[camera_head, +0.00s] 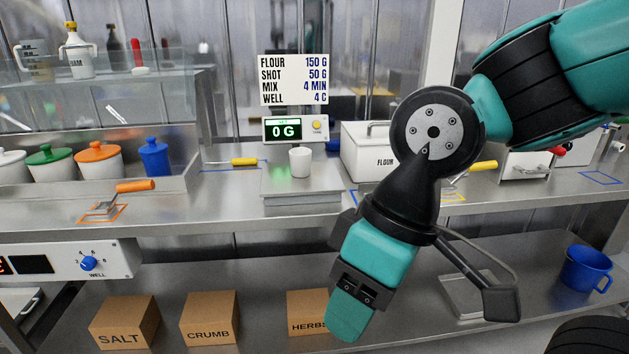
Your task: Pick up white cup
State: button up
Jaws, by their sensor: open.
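A small white cup (300,161) stands upright on the flat plate of a scale (301,190), below a display reading 0 G. My gripper (420,312) hangs in front of the counter, lower and to the right of the cup. Its two fingers are spread apart, one teal and one black, with nothing between them. The gripper is clear of the cup and nearer to the camera. The cup is not covered by my arm.
A FLOUR bin (372,160) stands right of the scale, partly behind my arm. Lidded pots and a blue container (154,158) stand left. A yellow-handled tool (244,161) lies beside the scale. Below are boxes, including SALT (122,322), and a blue mug (585,270).

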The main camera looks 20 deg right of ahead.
aim_at(300, 159)
jog(key=z, duration=0.05)
jog(key=k, duration=0.55)
jog(key=u, duration=0.9)
jog(key=i, duration=0.85)
jog(key=u, duration=0.5)
jog(key=i, duration=1.5)
jog(key=z, duration=1.4)
jog(key=i, duration=0.65)
jog(key=z, duration=0.6)
